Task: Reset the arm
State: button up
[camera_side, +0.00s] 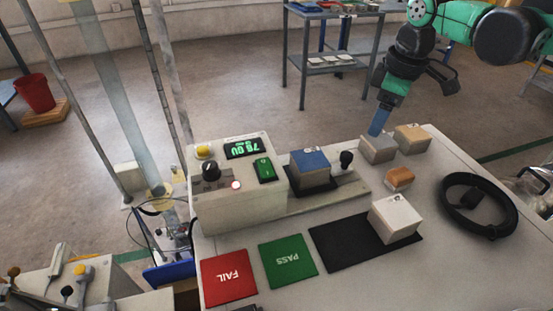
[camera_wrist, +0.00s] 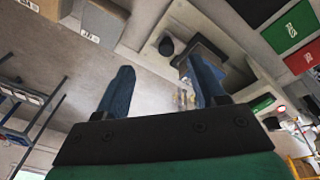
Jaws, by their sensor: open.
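My gripper (camera_side: 379,122) hangs at the back of the white bench (camera_side: 455,270) in the side view. Its blue fingertips show just behind and above a grey block (camera_side: 378,150), and I cannot tell whether they touch it. In the wrist view my gripper (camera_wrist: 160,82) has its two blue fingers spread apart with nothing held between them. The grey block also shows at the upper left of the wrist view (camera_wrist: 103,22).
A tester box (camera_side: 240,205) with a lit green display stands left, beside a blue-topped block (camera_side: 310,168). Red FAIL (camera_side: 229,282) and green PASS (camera_side: 288,268) mats lie in front. A white block (camera_side: 396,220) sits on a black mat (camera_side: 340,245). A black cable coil (camera_side: 480,205) lies right.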

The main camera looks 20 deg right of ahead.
jog(key=s+d+m+t, duration=0.4)
jog(key=s+m, duration=0.4)
jog(key=s, duration=0.3)
jog(key=shift+d+f+m+t, duration=0.2)
jog(key=shift+m+t, duration=0.2)
jog(key=shift+t, duration=0.2)
